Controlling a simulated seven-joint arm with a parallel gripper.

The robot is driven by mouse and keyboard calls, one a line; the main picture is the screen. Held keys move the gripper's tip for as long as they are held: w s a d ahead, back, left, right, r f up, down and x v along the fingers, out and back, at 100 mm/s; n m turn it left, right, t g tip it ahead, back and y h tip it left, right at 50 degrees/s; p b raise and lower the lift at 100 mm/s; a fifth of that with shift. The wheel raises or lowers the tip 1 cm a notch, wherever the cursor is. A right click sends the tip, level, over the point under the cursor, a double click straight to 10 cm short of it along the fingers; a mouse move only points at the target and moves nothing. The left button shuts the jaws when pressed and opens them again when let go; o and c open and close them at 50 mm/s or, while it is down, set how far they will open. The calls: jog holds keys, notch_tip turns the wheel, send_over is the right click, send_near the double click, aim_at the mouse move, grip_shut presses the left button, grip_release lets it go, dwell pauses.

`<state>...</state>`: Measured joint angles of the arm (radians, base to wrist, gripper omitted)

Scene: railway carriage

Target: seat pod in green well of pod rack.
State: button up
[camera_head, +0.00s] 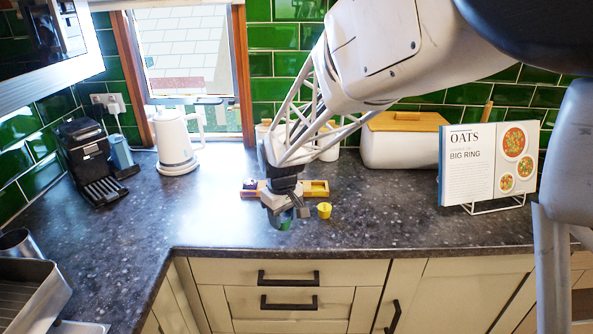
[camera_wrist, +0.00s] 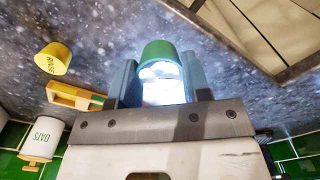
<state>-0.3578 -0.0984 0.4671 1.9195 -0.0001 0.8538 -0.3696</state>
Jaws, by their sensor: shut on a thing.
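My gripper (camera_head: 286,214) is shut on a green pod (camera_wrist: 157,50), which also shows in the head view (camera_head: 285,222). In the wrist view the pod sits between the two blue-grey fingers, its pale shiny face toward the camera. The pod rack (camera_head: 316,188) is a low yellow-orange block on the counter behind my gripper; its right end shows in the wrist view (camera_wrist: 75,97).
A yellow pod (camera_head: 324,210) stands on the dark counter just right of my gripper. A cookbook on a stand (camera_head: 487,163) is at right, a white bread bin (camera_head: 400,142) behind. A kettle (camera_head: 175,143) and coffee machine (camera_head: 88,158) stand left.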

jog(key=shift+n, duration=0.3)
jog(key=w+d, duration=0.2)
jog(key=w, duration=0.1)
jog(key=w+d, duration=0.4)
jog(key=w, duration=0.1)
jog(key=shift+w+d+r, duration=0.2)
jog(key=shift+w+d, duration=0.1)
jog(key=shift+w, duration=0.05)
jog(key=shift+w, duration=0.1)
send_near(311, 188)
jog(key=a+f, duration=0.1)
jog(key=w+a+f, duration=0.1)
jog(key=a, duration=0.1)
jog(key=a+f, duration=0.2)
jog(key=shift+w+a, duration=0.1)
jog(key=shift+w, duration=0.15)
jog(key=shift+f, duration=0.1)
jog(key=shift+f, duration=1.6)
jog(key=shift+f, duration=0.35)
